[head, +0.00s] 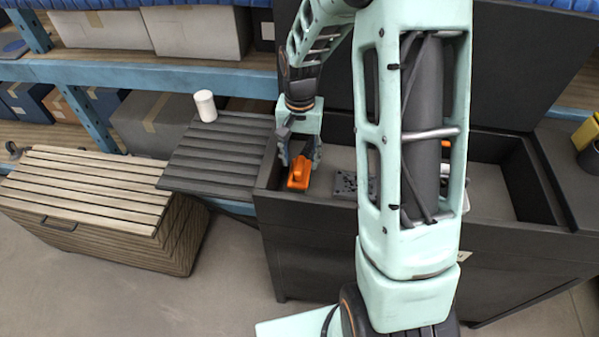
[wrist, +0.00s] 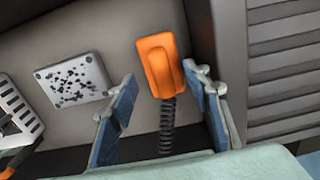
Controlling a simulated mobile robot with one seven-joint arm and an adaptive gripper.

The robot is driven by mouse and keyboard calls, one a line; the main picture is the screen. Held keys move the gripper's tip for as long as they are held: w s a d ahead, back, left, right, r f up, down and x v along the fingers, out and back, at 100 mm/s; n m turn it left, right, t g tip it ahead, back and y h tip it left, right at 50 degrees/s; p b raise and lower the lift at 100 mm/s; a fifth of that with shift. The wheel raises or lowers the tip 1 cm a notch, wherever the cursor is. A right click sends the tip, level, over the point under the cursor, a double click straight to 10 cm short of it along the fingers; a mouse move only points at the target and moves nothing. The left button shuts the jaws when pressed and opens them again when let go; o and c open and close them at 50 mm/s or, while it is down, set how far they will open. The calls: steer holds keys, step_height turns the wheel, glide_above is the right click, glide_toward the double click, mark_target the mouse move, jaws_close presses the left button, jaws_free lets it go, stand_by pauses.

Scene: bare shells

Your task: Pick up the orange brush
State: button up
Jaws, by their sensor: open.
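The orange brush (head: 298,176) lies in the left end of the open dark box, near its front wall. In the wrist view the brush (wrist: 158,66) is an orange block with a raised orange part on top. A black ridged piece (wrist: 167,125) runs from it toward my gripper. My gripper (head: 301,158) is open and points down over the brush. In the wrist view my gripper (wrist: 160,82) has one finger on each side of the brush. The left finger stands apart from it; the right fingertip is very near its edge, and I cannot tell if they touch.
A grey speckled plate (wrist: 74,80) lies in the box left of the brush in the wrist view. The dark box (head: 290,225) has walls close around. A slatted dark top (head: 215,160) with a white cylinder (head: 205,106) and a slatted wooden chest (head: 85,190) stand left.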

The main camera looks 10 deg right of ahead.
mark_target(299, 164)
steer(key=shift+w+f, duration=0.2)
steer(key=shift+f, duration=1.05)
steer(key=shift+w+f, duration=0.15)
steer(key=shift+f, duration=1.1)
steer(key=c, duration=0.9)
steer(key=shift+r, duration=0.1)
steer(key=shift+r, duration=0.45)
step_height(299, 164, up, 2)
steer(key=shift+r, duration=0.1)
steer(key=shift+s+d+r, duration=1.55)
steer(key=shift+s+r, duration=0.1)
steer(key=shift+s, duration=0.1)
steer(key=shift+s+d+r, duration=1.5)
steer(key=shift+s+r, duration=0.1)
steer(key=shift+s, duration=0.2)
steer(key=shift+s+d+r, duration=1.55)
steer(key=shift+s+r, duration=0.1)
steer(key=shift+s, duration=0.1)
